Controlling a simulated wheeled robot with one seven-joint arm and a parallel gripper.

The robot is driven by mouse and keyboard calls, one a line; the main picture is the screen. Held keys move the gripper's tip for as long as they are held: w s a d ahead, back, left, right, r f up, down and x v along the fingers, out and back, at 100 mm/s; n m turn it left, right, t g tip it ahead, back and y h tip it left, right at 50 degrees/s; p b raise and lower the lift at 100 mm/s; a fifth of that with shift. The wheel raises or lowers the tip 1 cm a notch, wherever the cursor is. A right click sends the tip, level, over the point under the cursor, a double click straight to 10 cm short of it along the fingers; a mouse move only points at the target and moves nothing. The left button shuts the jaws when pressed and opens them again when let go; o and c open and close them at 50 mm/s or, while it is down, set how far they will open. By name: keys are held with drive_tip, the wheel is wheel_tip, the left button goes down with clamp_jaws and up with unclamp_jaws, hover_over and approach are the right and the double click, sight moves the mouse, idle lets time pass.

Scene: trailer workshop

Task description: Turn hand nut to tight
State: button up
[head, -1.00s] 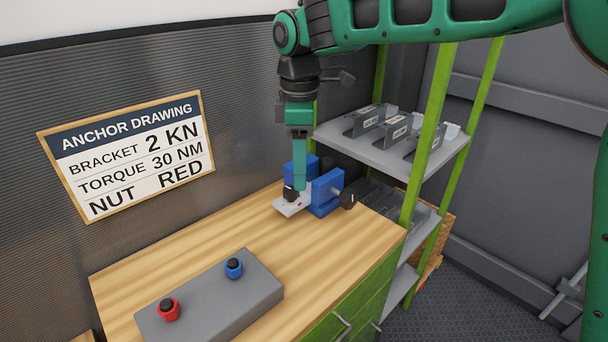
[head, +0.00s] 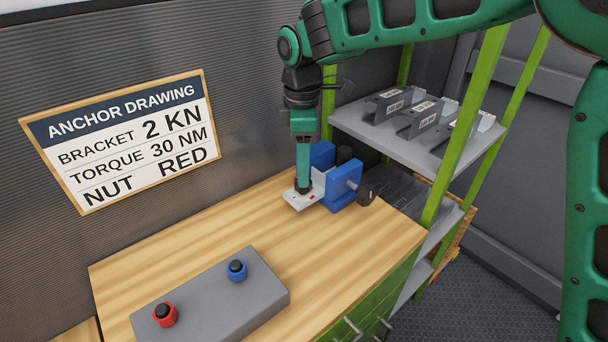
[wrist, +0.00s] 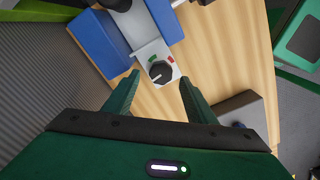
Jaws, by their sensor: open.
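The hand nut (wrist: 160,72) is a black round knob with a white pointer line on a pale bracket plate. A green mark (wrist: 153,58) and a red mark (wrist: 171,59) sit beside it on the plate. The bracket (head: 296,200) is held in a blue vise (head: 343,187) on the wooden bench. My gripper (wrist: 159,80) is open and points down at the nut. In the wrist view its fingertips lie on either side of the nut, apart from it. In the head view my gripper (head: 303,187) is low over the plate and partly hides the nut.
A grey block with a red nut (head: 164,314) and a blue nut (head: 236,270) stands at the bench front. A shelf (head: 400,135) with grey brackets stands at the right. The vise's black handle (head: 365,196) sticks out right. A sign (head: 125,140) reads NUT RED.

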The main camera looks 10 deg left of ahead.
drive_tip(key=shift+f, duration=1.75)
drive_tip(key=c, duration=1)
drive_tip(key=shift+c, duration=0.2)
